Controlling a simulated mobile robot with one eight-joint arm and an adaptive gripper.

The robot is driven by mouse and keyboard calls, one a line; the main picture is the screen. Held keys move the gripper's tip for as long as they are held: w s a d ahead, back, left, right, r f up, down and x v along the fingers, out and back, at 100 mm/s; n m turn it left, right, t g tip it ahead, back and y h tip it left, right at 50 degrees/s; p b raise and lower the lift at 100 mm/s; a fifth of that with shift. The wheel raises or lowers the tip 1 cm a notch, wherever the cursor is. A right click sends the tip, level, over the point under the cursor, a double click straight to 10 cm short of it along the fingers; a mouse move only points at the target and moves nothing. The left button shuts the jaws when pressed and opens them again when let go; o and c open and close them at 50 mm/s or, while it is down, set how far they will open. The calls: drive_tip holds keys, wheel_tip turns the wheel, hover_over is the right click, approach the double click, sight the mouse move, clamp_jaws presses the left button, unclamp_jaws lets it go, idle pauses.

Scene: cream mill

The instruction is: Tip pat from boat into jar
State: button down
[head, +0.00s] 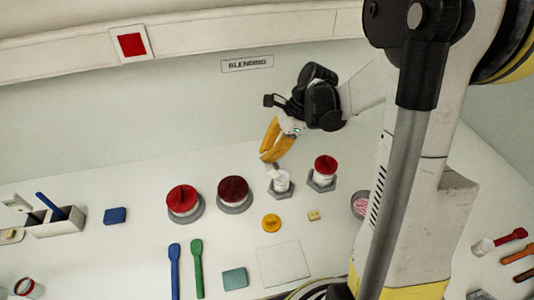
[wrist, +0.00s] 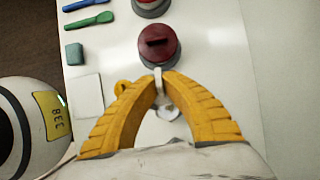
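My gripper (head: 268,160), with yellow fingers, is shut on a small white piece that looks like the boat (head: 272,172). In the wrist view the fingertips (wrist: 159,78) close around this white piece (wrist: 158,82). It is held at the mouth of an open white jar (head: 281,186) on a grey hexagonal base; whether it touches the rim I cannot tell. The jar also shows partly between the fingers in the wrist view (wrist: 172,111). No pat can be made out in the boat or the jar. A small yellow block (head: 313,215) lies on the table right of a round yellow lid (head: 271,223).
A dark red-lidded container (head: 233,193) and a red-lidded one (head: 183,202) stand left. A white square (head: 282,263), teal block (head: 235,278), blue spoon (head: 174,270) and green spoon (head: 196,268) lie in front.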

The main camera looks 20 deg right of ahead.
drive_tip(key=shift+r+p, duration=1)
drive_tip(key=shift+r, duration=0.55)
